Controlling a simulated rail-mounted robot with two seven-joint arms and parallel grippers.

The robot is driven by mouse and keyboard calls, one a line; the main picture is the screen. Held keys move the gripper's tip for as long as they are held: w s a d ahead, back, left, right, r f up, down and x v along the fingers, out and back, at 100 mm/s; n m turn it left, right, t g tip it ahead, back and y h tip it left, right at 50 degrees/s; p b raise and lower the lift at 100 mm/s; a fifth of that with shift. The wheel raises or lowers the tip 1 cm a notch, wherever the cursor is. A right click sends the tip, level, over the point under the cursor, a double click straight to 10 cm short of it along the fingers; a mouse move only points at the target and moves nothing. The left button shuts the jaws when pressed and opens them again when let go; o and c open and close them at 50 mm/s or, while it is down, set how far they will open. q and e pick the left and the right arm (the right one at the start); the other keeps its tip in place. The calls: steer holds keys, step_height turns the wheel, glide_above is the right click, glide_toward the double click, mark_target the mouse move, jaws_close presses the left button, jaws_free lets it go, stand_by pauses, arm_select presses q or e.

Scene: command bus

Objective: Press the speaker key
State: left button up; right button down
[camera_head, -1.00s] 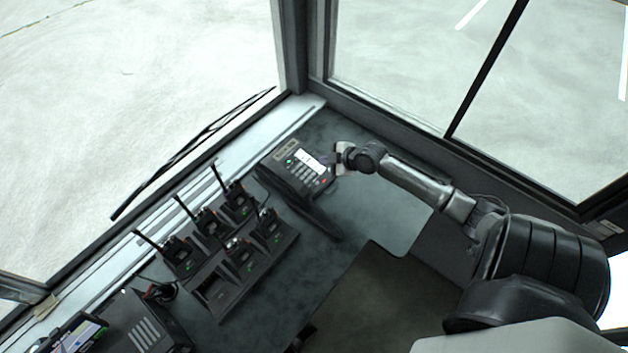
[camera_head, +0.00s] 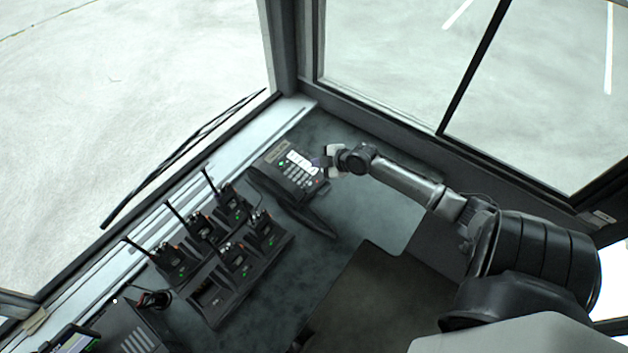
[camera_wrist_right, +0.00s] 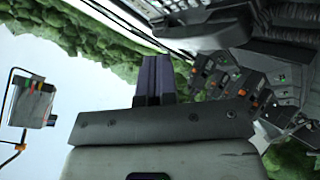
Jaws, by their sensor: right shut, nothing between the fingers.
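A dark desk phone (camera_head: 272,178) with a light label strip, rows of keys and small green and red marks sits on the counter near the window corner. I cannot tell which key is the speaker key at this size. My right gripper (camera_head: 317,162) is shut and empty at the phone's right edge, close to the keys; touching cannot be told. In the right wrist view its closed dark fingers (camera_wrist_right: 156,75) point up, with part of the phone (camera_wrist_right: 185,12) at the top. My left gripper is not in view.
A charger rack (camera_head: 218,296) with several handheld radios stands left of the phone, antennas up. A dark box (camera_head: 132,330) is at the lower left. Window frames bound the counter (camera_head: 345,205). Bare counter lies right of the handset.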

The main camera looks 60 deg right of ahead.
arm_select(q)
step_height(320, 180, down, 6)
steer(key=b, duration=0.5)
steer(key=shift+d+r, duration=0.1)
arm_select(e)
glide_above(315, 182)
steer(key=f, duration=0.6)
steer(key=shift+s+f, duration=0.2)
steer(key=shift+s, duration=0.05)
arm_select(q)
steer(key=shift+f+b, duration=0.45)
steer(key=shift+b, duration=0.1)
arm_select(e)
steer(key=shift+w+f, duration=0.1)
steer(key=shift+f, duration=0.5)
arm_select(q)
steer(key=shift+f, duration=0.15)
arm_select(e)
steer(key=shift+f, duration=0.1)
arm_select(q)
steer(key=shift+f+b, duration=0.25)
steer(key=shift+b, duration=0.2)
arm_select(e)
steer(key=shift+w+f, duration=0.1)
steer(key=shift+f, duration=0.25)
